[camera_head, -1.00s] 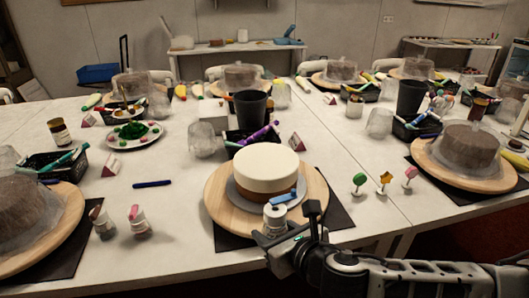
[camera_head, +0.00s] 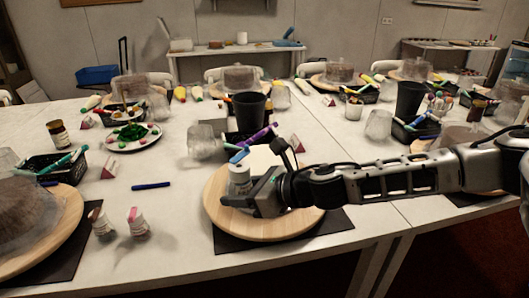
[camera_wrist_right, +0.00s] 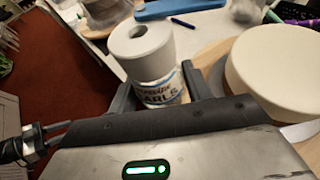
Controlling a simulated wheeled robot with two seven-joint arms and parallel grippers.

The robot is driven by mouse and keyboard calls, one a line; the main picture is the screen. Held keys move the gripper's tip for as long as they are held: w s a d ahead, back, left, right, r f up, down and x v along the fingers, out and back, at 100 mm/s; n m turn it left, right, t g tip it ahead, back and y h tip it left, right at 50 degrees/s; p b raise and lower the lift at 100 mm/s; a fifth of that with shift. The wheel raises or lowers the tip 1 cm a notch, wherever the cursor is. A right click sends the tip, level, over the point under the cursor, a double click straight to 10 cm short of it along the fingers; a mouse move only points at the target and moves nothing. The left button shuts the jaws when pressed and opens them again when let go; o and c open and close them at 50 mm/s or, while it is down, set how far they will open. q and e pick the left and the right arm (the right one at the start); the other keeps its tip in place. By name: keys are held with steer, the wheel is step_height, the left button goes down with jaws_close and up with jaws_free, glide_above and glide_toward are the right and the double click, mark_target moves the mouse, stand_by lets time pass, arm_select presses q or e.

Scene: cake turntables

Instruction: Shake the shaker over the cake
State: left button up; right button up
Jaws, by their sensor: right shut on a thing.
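My right gripper (camera_head: 242,197) is shut on a white shaker (camera_head: 239,179) and holds it roughly upright, over the left side of the round wooden turntable (camera_head: 262,231). In the right wrist view the shaker (camera_wrist_right: 152,58) has a grey-white top with a hole and a printed label, between the two fingers (camera_wrist_right: 158,88). A blue piece (camera_head: 239,156) shows just behind its top. The cream-topped cake (camera_wrist_right: 284,68) is right of the shaker in the wrist view, apart from it. In the head view my arm hides most of the cake (camera_head: 262,158). My left gripper is not in view.
A dark cup (camera_head: 250,110) stands behind the cake. A covered cake (camera_head: 35,215) is at far left.

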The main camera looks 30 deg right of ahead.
steer(key=shift+w+a+r+n+g+y, duration=0.1)
steer(key=shift+w+r+n+g+y, duration=0.05)
steer(key=shift+r+n+g+y, duration=0.2)
steer(key=shift+n, duration=0.25)
steer(key=shift+n+g+y, duration=0.4)
steer(key=shift+g+y, duration=0.05)
steer(key=shift+y, duration=0.1)
steer(key=shift+d+n+g, duration=0.2)
steer(key=shift+n+g, duration=0.1)
steer(key=shift+g, duration=0.1)
